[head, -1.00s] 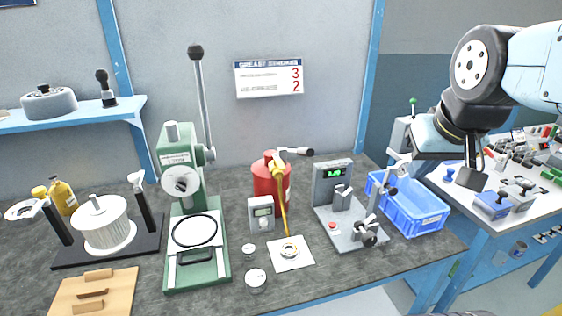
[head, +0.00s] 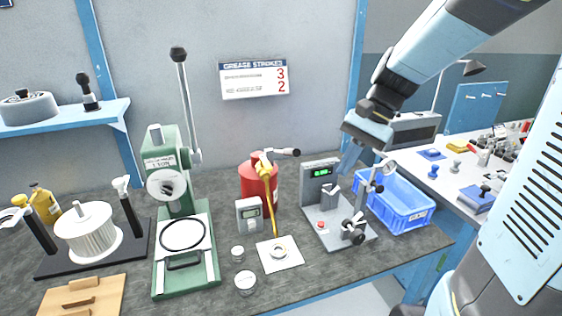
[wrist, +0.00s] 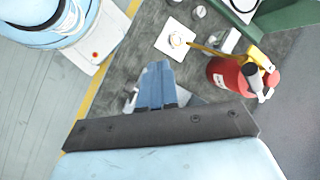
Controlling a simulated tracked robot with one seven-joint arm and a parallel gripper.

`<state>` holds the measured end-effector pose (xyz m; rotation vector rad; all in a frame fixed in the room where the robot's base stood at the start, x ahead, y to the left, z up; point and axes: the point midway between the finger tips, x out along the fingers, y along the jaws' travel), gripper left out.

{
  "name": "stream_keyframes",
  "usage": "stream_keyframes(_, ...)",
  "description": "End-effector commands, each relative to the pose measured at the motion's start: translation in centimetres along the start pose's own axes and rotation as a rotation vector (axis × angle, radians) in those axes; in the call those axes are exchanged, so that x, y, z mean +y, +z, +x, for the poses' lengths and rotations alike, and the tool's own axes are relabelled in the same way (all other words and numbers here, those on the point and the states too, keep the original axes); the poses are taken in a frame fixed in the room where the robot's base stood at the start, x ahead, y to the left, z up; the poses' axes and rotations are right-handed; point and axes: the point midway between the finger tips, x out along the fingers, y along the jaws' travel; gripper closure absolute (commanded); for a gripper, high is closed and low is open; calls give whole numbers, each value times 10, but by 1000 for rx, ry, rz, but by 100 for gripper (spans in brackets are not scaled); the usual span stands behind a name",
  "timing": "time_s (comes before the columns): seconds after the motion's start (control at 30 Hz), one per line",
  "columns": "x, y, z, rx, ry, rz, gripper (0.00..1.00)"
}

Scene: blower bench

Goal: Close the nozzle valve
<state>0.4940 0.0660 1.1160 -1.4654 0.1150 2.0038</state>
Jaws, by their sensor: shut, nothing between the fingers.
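The grey test stand (head: 336,232) stands at the right of the bench. It has a green lit display, a small grey lever (head: 332,190), a red button and a dark round knob (head: 353,232) at its front right. An upright post with a round gauge rises beside the knob. I cannot tell for sure which part is the nozzle valve. My gripper (head: 348,160) is shut and empty, above the stand's right part and apart from the lever. In the wrist view my gripper (wrist: 156,82) points down and hides most of the stand.
A blue crate (head: 402,222) is right of the stand. A red grease canister (head: 247,182) with a yellow hose is left of it; a white card (head: 292,257) holds a ring. A green press (head: 160,220) stands further left.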

Motion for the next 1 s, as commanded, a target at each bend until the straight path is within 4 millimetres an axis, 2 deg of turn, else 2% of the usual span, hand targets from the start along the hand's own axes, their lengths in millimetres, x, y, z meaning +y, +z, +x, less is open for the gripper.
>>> stream_keyframes(0.5, -47, -74, 27, -495, -193, 356, 100)
stream_keyframes(0.73, -61, -114, 35, -722, -292, 494, 100)
stream_keyframes(1.0, -67, -158, 40, -941, -396, 611, 100)
